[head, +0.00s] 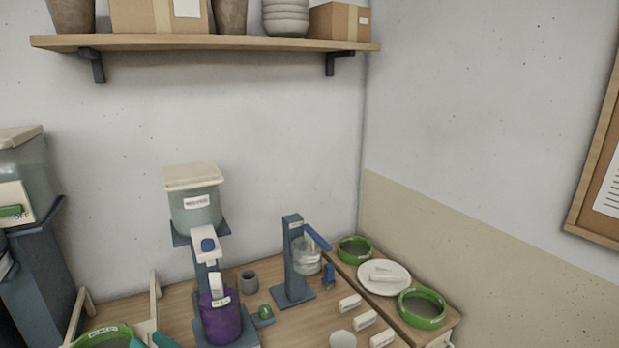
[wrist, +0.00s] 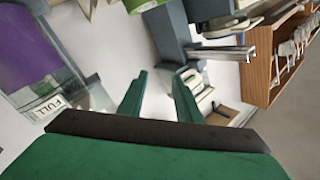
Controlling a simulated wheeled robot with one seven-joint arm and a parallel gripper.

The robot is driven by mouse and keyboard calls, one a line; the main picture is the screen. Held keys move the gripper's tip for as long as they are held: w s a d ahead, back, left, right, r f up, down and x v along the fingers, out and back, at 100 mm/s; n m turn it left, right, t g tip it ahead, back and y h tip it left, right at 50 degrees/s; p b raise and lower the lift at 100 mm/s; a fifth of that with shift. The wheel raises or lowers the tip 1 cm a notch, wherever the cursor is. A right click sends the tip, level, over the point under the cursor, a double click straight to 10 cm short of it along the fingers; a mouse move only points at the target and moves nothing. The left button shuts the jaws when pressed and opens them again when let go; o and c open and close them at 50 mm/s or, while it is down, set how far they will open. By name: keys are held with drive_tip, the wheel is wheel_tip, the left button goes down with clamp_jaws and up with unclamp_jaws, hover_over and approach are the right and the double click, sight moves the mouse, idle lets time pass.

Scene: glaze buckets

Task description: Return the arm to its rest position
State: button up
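My gripper (wrist: 160,92) shows in the wrist view as two green fingers standing apart. It is open, with nothing between the fingers. In the head view, teal tips (head: 161,340) show at the bottom edge, left of the purple container, and look like part of my gripper. The rest of my arm is out of that view.
A purple container (head: 220,322) stands under a dispenser (head: 196,205) on the wooden worktop (head: 178,302). A blue stand (head: 293,262), green rings (head: 422,309) and a white plate (head: 384,277) are to the right. A shelf (head: 210,44) hangs above. A wooden shelf unit (wrist: 275,60) shows in the wrist view.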

drive_tip(key=s+d+f+m+t+h, duration=0.4)
drive_tip(key=s+d+f+m+h, duration=0.15)
drive_tip(key=d+f, duration=0.55)
drive_tip(key=s+d+f+m+t+h, duration=0.45)
drive_tip(key=s+d+f+h, duration=0.2)
drive_tip(key=d+f, duration=0.4)
drive_tip(key=s+d+n+h, duration=0.1)
drive_tip(key=s+d+h, duration=0.1)
drive_tip(key=s+d, duration=0.4)
drive_tip(key=s+d+n+g+h, duration=0.1)
drive_tip(key=s+d, duration=0.6)
drive_tip(key=s, duration=0.8)
drive_tip(key=shift+f+n+h, duration=0.25)
drive_tip(key=shift+n+h, duration=0.45)
drive_tip(key=shift+h, duration=0.1)
